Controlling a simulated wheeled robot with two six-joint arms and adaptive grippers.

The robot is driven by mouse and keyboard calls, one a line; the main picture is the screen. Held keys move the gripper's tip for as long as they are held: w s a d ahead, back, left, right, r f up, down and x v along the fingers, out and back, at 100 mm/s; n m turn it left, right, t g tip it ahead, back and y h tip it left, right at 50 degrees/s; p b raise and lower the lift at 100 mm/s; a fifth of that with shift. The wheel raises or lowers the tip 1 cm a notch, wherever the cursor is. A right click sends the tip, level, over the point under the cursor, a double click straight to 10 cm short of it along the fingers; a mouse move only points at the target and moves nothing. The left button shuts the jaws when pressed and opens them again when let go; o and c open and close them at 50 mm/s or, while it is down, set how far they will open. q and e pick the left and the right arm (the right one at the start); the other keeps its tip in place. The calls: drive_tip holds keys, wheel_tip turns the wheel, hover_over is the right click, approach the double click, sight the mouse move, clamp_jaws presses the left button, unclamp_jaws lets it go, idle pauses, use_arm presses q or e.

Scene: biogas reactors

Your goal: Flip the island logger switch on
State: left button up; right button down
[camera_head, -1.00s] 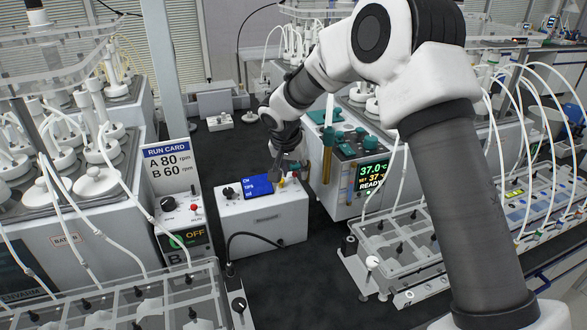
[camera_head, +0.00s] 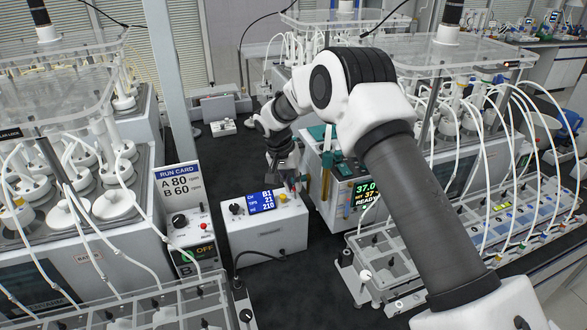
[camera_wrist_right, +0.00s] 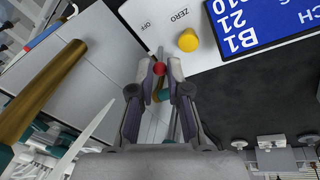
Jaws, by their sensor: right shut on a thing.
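The island logger (camera_head: 262,238) is a white box on the dark bench. Its blue display (camera_head: 262,201) reads B1, 21, 210, and it also shows at the upper right of the right wrist view (camera_wrist_right: 255,22). The logger's switch is a small toggle with a red tip (camera_wrist_right: 159,69), near an "OFF" label and a yellow button (camera_wrist_right: 188,40) marked "ZERO". My right gripper (camera_wrist_right: 162,64) is shut on the toggle, with its fingertips on either side of the red tip. In the head view, my right gripper (camera_head: 289,180) is at the logger's right end. My left gripper is out of view.
A teal-topped unit (camera_head: 345,190) with a 37.0 READY display stands close right of the logger. A run card (camera_head: 178,182) and control box (camera_head: 190,232) stand to its left. Tubed reactors flank both sides.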

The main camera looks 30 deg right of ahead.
drive_tip(key=shift+w+d+r+g+p, duration=0.1)
drive_tip(key=shift+w+g+p, duration=0.2)
drive_tip(key=shift+g+p, duration=0.35)
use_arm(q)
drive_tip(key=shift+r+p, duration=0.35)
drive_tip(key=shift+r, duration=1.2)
use_arm(e)
drive_tip(key=shift+w+f+g, duration=0.2)
drive_tip(key=shift+g, duration=0.35)
drive_tip(key=shift+y, duration=0.3)
drive_tip(key=c, duration=1.1)
unclamp_jaws()
drive_tip(key=shift+d, duration=0.1)
drive_tip(key=shift+c, duration=0.2)
drive_tip(key=v, duration=1.1)
drive_tip(key=shift+w+r, duration=0.2)
drive_tip(key=shift+r, duration=0.15)
